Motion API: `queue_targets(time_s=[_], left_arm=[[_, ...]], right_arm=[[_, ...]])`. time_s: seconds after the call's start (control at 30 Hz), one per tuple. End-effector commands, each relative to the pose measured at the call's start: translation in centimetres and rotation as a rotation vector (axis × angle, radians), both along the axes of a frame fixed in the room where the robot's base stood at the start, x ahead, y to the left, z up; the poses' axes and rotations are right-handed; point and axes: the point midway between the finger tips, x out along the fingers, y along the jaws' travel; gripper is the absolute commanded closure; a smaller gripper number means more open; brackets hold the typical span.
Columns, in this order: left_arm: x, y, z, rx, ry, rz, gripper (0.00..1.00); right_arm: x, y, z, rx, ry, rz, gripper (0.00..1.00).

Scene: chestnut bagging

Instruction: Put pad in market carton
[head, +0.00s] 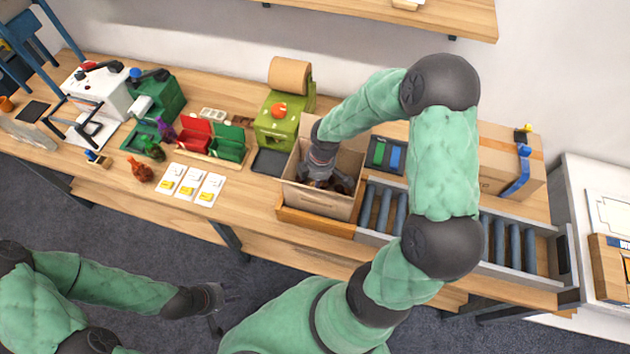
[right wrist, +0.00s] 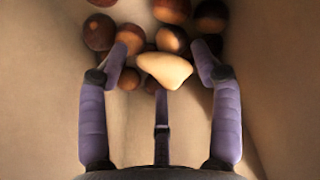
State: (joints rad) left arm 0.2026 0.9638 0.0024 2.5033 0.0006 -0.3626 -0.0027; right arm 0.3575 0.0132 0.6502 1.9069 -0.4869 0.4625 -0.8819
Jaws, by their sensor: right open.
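The open market carton (head: 318,203) stands on the bench, left of the roller conveyor. My right gripper (head: 325,183) reaches down inside it, fingers pointing at the bottom. In the right wrist view my right gripper (right wrist: 162,75) is open, its purple fingers spread. A pale cream, rounded piece (right wrist: 165,69), likely the pad, shows between the fingertips, next to or on several brown chestnuts (right wrist: 172,40). I cannot tell whether any finger touches it. My left gripper (head: 222,300) hangs over the floor in front of the bench, fingers apart and empty.
Tall carton walls (right wrist: 40,110) enclose my right gripper. A green machine with a paper roll (head: 290,76) stands behind left, a roller conveyor (head: 385,208) on the right, and a taped cardboard box (head: 497,160) behind it. White cards (head: 190,184) and red and green bins (head: 228,143) lie further left.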

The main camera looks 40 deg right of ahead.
Motion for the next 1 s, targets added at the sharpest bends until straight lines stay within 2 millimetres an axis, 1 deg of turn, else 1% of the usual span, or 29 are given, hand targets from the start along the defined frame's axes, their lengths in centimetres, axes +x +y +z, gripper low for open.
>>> queue_targets(time_s=[0.03, 0.17, 0.3, 0.5, 0.6, 0.7, 1.0], left_arm=[[0.0, 0.0, 0.3, 0.0, 0.0, 0.0, 0.6], [0.0, 0.0, 0.9, 0.0, 0.0, 0.0, 0.6], [0.0, 0.0, 1.5, 0.0, 0.0, 0.0, 0.6], [0.0, 0.0, 2.1, 0.0, 0.0, 0.0, 0.6], [0.0, 0.0, 2.3, 0.0, 0.0, 0.0, 0.6], [0.0, 0.0, 2.4, 0.0, 0.0, 0.0, 0.6], [0.0, 0.0, 2.4, 0.0, 0.0, 0.0, 0.6]], right_arm=[[0.1, -0.2, 0.9, -0.002, -0.005, -0.001, 0.35], [0.0, -0.4, 3.3, -0.002, -0.007, -0.002, 0.35], [-0.2, -0.7, 6.2, -0.002, -0.007, -0.001, 0.35], [-0.6, -1.0, 9.6, -0.002, -0.004, 0.001, 0.35], [-0.7, -1.1, 10.7, -0.002, -0.004, 0.0, 0.35], [-0.8, -1.1, 11.3, -0.001, -0.002, 0.0, 0.35], [-0.8, -1.1, 11.6, -0.001, -0.001, 0.0, 0.35]])
